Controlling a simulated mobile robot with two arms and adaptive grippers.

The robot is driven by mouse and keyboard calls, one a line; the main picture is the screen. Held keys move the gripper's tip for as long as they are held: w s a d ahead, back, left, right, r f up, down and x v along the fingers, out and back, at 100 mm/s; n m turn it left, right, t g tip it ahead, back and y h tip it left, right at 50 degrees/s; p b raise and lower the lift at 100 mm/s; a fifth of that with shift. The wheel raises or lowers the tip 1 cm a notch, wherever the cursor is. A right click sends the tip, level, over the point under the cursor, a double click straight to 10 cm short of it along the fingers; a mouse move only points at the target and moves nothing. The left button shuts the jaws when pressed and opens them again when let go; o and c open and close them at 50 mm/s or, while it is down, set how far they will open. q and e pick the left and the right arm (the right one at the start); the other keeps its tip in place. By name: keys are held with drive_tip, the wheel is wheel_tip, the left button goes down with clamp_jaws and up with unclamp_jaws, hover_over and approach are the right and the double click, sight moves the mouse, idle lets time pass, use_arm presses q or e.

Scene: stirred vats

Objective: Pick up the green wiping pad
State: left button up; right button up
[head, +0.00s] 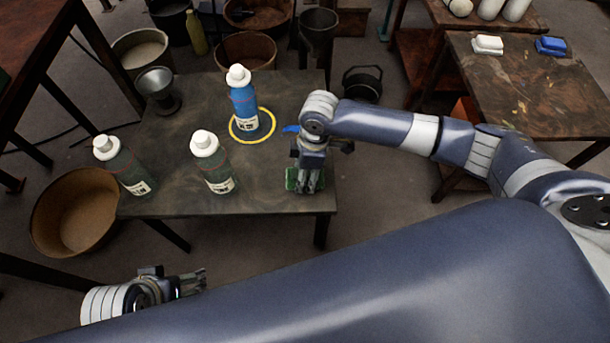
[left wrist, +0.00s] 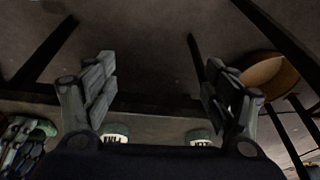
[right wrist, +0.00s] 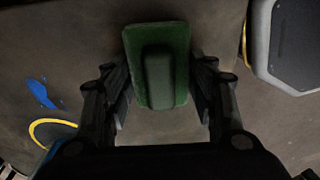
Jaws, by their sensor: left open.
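The green wiping pad (right wrist: 158,65), with a raised grip along its middle, lies near the table's front right corner. In the head view the pad (head: 291,179) is partly hidden by my right gripper (head: 309,185), which points down at it. In the right wrist view the fingers of my right gripper (right wrist: 161,105) stand on either side of the pad's near part. Whether they press on it cannot be told. My left gripper (head: 200,281) is away from the table at the lower left. In the left wrist view its fingers (left wrist: 160,85) are wide apart and empty.
A blue bottle (head: 244,103) stands in a yellow ring (head: 234,136). Two green bottles (head: 211,164) (head: 122,165) and a metal funnel (head: 157,89) are also on the table (head: 285,95). A tan tub (head: 78,215) is left. White and blue blocks (head: 551,45) lie on the right table.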

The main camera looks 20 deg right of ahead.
drive_tip(key=shift+r, duration=0.1)
drive_tip(key=shift+c, duration=0.5)
drive_tip(key=shift+r, duration=0.15)
wheel_tip(320, 180, up, 3)
drive_tip(key=shift+r+p, duration=0.1)
drive_tip(key=shift+p, duration=0.7)
use_arm(q)
wheel_tip(320, 180, down, 16)
drive_tip(key=g+p, duration=0.1)
drive_tip(key=p, duration=0.2)
drive_tip(key=shift+d, duration=0.15)
use_arm(e)
drive_tip(key=s+a+r, duration=0.1)
drive_tip(key=s+a, duration=0.8)
drive_tip(key=s, duration=0.4)
drive_tip(key=shift+s+r, duration=0.15)
use_arm(q)
drive_tip(key=shift+r, duration=0.1)
use_arm(e)
drive_tip(key=o, duration=0.6)
drive_tip(key=c, duration=0.4)
